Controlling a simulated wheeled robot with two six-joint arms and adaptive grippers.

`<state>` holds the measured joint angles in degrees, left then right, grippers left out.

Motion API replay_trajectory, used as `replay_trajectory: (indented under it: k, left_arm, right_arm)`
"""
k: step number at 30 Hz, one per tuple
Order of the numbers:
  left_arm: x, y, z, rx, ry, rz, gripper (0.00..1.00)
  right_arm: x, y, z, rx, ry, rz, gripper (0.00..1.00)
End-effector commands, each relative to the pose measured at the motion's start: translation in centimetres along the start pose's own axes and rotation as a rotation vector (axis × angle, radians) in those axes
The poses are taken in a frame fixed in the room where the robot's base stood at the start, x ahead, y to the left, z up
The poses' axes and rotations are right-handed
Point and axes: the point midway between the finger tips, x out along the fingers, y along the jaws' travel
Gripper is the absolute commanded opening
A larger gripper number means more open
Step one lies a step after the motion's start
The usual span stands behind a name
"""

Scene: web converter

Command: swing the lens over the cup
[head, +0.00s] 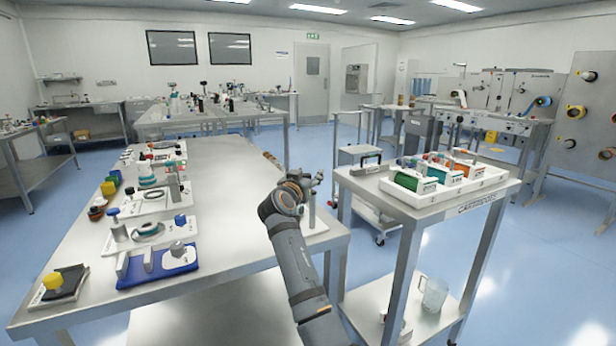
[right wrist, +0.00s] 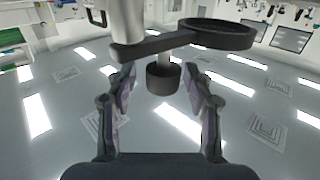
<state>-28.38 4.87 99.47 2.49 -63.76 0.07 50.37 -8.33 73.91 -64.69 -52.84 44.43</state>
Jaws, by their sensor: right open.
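In the right wrist view a dark ring-shaped lens holder (right wrist: 217,33) sits at the end of a flat dark arm (right wrist: 150,43). That arm joins a thick pale post (right wrist: 127,20). A short dark cylinder (right wrist: 163,80) shows below the arm, between my fingers in the picture; I cannot tell if it is the cup. My right gripper (right wrist: 163,88) is open, its fingers on either side of that cylinder, with no clear contact. In the head view my right gripper (head: 314,183) is at the bench's right end, by a pale post (head: 311,212). The lens there is hidden or too small.
The long steel bench (head: 225,215) carries several small fixtures along its left side, including a blue-based one (head: 158,266). A cartridge cart (head: 440,198) with a white tray of coloured rolls stands close on the right. The bench's middle is clear.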

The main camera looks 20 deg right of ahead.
Motion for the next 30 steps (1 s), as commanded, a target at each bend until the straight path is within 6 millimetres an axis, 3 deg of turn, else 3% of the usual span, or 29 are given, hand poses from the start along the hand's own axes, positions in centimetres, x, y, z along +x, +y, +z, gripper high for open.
replay_trajectory:
  k: [12,16,26,28,30]
  left_arm:
    - [0.0,0.0,0.0,0.0,0.0,0.001,0.4]
    - [0.0,0.0,0.0,-0.001,0.0,0.001,0.4]
    - [0.0,0.1,0.0,-0.001,0.0,0.001,0.4]
    - [0.0,0.0,0.0,-0.001,0.0,0.001,0.4]
    - [0.1,0.0,0.0,0.0,-0.001,0.0,0.4]
  right_arm:
    - [-0.1,0.1,-7.8,0.001,0.002,0.0,0.52]
    - [0.0,0.1,-9.4,0.0,0.001,0.002,0.52]
    - [-0.1,0.1,-9.9,-0.001,0.0,0.001,0.5]
    - [0.0,0.1,-9.4,-0.003,-0.007,0.001,0.41]
    - [0.1,0.5,-7.5,-0.011,-0.034,0.0,0.31]
